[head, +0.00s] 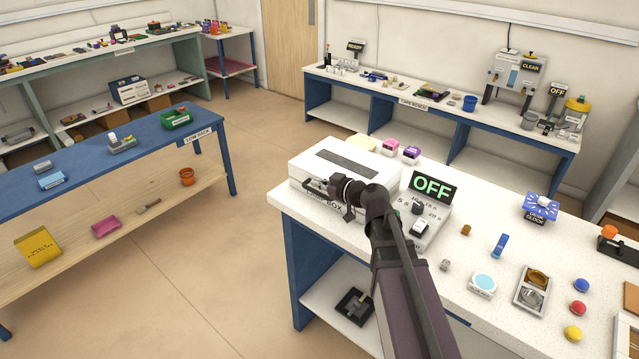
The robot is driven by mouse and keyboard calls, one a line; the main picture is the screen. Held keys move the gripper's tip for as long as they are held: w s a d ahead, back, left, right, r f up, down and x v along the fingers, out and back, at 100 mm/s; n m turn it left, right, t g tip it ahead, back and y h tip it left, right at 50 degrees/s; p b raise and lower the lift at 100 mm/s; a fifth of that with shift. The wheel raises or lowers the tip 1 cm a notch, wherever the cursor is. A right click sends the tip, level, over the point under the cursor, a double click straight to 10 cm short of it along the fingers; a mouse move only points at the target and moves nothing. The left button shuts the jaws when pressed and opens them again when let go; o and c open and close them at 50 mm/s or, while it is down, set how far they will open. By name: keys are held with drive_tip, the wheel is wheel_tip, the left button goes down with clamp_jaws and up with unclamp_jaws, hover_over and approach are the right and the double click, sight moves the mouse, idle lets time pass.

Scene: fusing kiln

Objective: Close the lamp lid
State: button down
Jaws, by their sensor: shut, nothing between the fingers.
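The lamp box is a white box (298,172) at the left corner of the near white bench. Its lid (372,152) has a dark grey strip on top and looks flat over the box; I see no raised lid. My gripper (312,186) is shut and empty at the front of the box, close to its front edge. I cannot tell whether it touches the lid or box. My wrist hides part of the box's front and its label. A sign reading OFF (432,187) stands right of the box on a control panel (437,222) with a white switch (419,228).
Small pink and purple tubs (411,153) stand behind the box. A blue clock (540,207), a metal tray (531,290) and coloured knobs (579,307) sit further right on the bench (480,230). The floor (245,250) left of the bench is clear up to a blue rack (75,160).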

drive_tip(key=p+v, duration=0.2)
drive_tip(key=v, duration=0.8)
drive_tip(key=shift+r, duration=0.25)
drive_tip(key=shift+s+a, duration=0.15)
drive_tip(key=shift+s, duration=0.05)
drive_tip(key=s+f+m+g+h, duration=0.4)
drive_tip(key=s+f+g, duration=0.3)
drive_tip(key=f, duration=0.3)
drive_tip(key=s+d+f+m+g+h, duration=0.3)
drive_tip(key=s+d+m+h, duration=0.3)
drive_tip(key=h, duration=0.1)
drive_tip(key=shift+s+f+g+p, duration=0.2)
drive_tip(key=shift+f+g+p, duration=0.1)
drive_tip(key=shift+f+p, duration=0.05)
idle(0.7)
